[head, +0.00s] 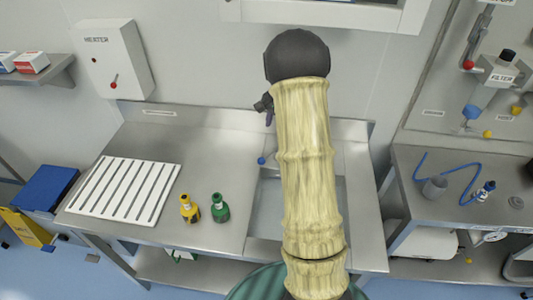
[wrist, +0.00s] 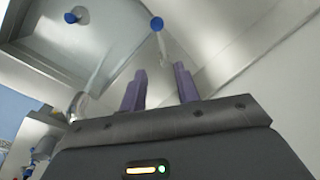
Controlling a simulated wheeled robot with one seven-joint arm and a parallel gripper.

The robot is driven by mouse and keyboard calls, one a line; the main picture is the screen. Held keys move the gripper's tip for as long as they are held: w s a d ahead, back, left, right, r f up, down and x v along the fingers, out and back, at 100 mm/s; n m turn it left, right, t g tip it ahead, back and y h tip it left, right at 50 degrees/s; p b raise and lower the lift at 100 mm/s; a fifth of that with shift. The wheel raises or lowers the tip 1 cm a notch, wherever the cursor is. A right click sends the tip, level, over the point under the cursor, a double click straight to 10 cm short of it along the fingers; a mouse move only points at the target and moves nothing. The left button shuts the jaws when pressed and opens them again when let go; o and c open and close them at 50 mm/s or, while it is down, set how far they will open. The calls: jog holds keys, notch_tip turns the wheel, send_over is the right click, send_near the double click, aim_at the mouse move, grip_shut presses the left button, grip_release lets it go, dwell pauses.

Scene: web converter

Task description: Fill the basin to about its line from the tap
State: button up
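The steel basin (head: 268,205) is set into the bench. My ribbed arm hides much of it in the head view. In the wrist view the basin (wrist: 110,42) shows at upper left, with a blue round piece (wrist: 71,17) inside. A blue-tipped lever (wrist: 156,24), seemingly the tap's, stands beyond my fingertips; its blue ball also shows in the head view (head: 261,160). My gripper (wrist: 160,68) has its two purple fingers apart with nothing between them. In the head view it (head: 269,117) is partly hidden. The water level and fill line cannot be made out.
A slotted white board (head: 124,188), a yellow bottle (head: 189,209) and a green bottle (head: 220,208) stand left of the basin. A heater box (head: 112,58) hangs on the wall. A side bench at right holds a blue hose (head: 448,178) and a grey cup (head: 435,188).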

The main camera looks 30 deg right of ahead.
aim_at(267, 157)
jog(key=w+f+p, duration=0.1)
jog(key=f+p, duration=0.1)
jog(key=f, duration=0.3)
jog(key=w+a+f+p, duration=0.1)
jog(key=f, duration=0.5)
jog(key=w+f+p, duration=0.1)
jog(key=f+p, duration=0.1)
jog(key=f, duration=0.4)
jog(key=shift+a+p, duration=0.3)
jog(key=shift+p, duration=0.05)
grip_shut()
